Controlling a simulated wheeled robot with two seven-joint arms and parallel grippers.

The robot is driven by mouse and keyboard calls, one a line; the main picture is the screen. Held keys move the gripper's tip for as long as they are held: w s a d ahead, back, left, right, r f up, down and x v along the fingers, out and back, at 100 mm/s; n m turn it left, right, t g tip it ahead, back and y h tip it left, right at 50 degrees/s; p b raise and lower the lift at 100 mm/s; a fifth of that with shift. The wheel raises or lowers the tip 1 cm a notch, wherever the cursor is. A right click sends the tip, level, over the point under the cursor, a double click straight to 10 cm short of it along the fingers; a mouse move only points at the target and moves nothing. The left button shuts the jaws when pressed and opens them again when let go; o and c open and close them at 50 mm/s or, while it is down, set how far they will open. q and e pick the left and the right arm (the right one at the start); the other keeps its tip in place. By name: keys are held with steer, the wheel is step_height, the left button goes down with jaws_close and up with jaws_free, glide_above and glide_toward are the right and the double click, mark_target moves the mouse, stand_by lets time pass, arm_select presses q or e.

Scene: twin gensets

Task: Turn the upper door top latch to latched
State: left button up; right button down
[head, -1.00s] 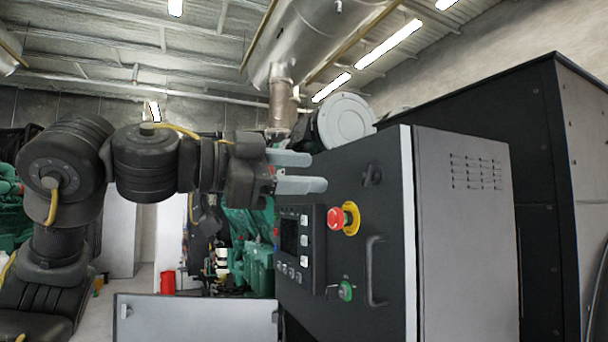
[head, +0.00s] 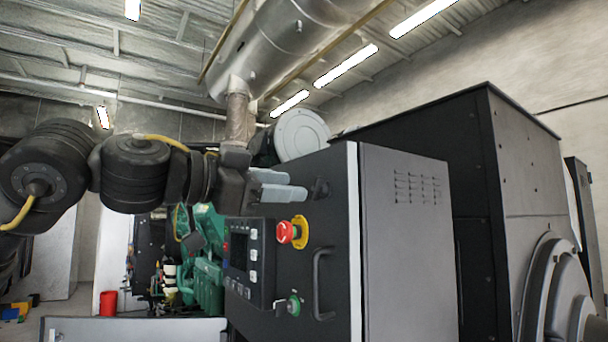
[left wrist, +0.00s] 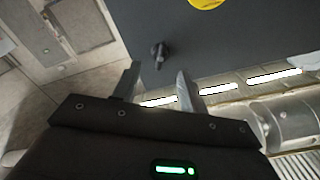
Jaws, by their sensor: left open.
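The upper door (head: 338,165) is the dark front panel of the control cabinet and looks closed. Its top latch (head: 320,188) is a small black handle near the door's upper edge. It also shows in the left wrist view (left wrist: 159,51), in line with the gap between the fingertips. I cannot tell whether it is latched. My left gripper (head: 297,185) is open and empty, just left of the latch in the head view. In the left wrist view its two fingers (left wrist: 158,72) stand apart with the latch just ahead of the gap, not clearly touching.
A red stop button (head: 287,232) on a yellow ring, a control panel with a screen (head: 246,250), a green key switch (head: 293,306) and a curved black handle (head: 318,284) sit below the latch. Green engine parts (head: 208,275) are behind at left.

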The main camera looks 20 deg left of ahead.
mark_target(313, 188)
arm_select(q)
steer(key=shift+p+x, duration=0.85)
steer(key=shift+x, duration=1.55)
steer(key=shift+a, duration=0.1)
jaws_close()
